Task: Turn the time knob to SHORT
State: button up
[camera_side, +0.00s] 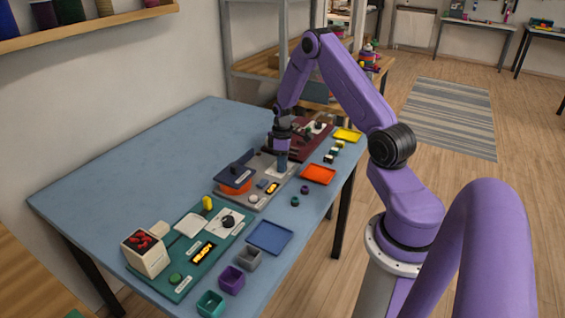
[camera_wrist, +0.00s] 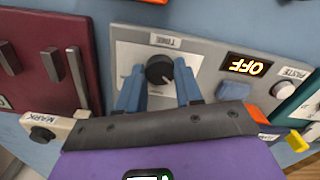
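The time knob (camera_wrist: 160,69) is a round black knob on a white dial plate in the wrist view. A small light mark shows near its lower right rim. Its label (camera_wrist: 174,41) reads TIME upside down; I cannot make out SHORT on the dial. My gripper (camera_wrist: 160,70) has its two blue fingers on either side of the knob, apart from each other. I cannot tell whether they touch it. In the side view my gripper (camera_side: 282,168) points down over the grey panel (camera_side: 252,202) and hides the knob. The panel's display (camera_wrist: 249,66) reads OFF upside down.
In the wrist view, a dark red panel (camera_wrist: 20,40) with levers is left and a PASTE button (camera_wrist: 282,89) right. In the side view, a blue lid (camera_side: 236,172) over an orange part, an orange tray (camera_side: 318,175) and a green panel (camera_side: 180,262) stand nearby.

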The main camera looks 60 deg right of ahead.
jog(key=shift+m, duration=0.3)
jog(key=m, duration=0.4)
jog(key=shift+m, duration=0.3)
jog(key=m, duration=0.5)
jog(key=shift+m, duration=0.4)
jog(key=o, duration=1)
jog(key=shift+o, duration=0.2)
jog(key=shift+r, duration=0.1)
notch_tip(320, 180, up, 17)
jog(key=shift+r, duration=0.15)
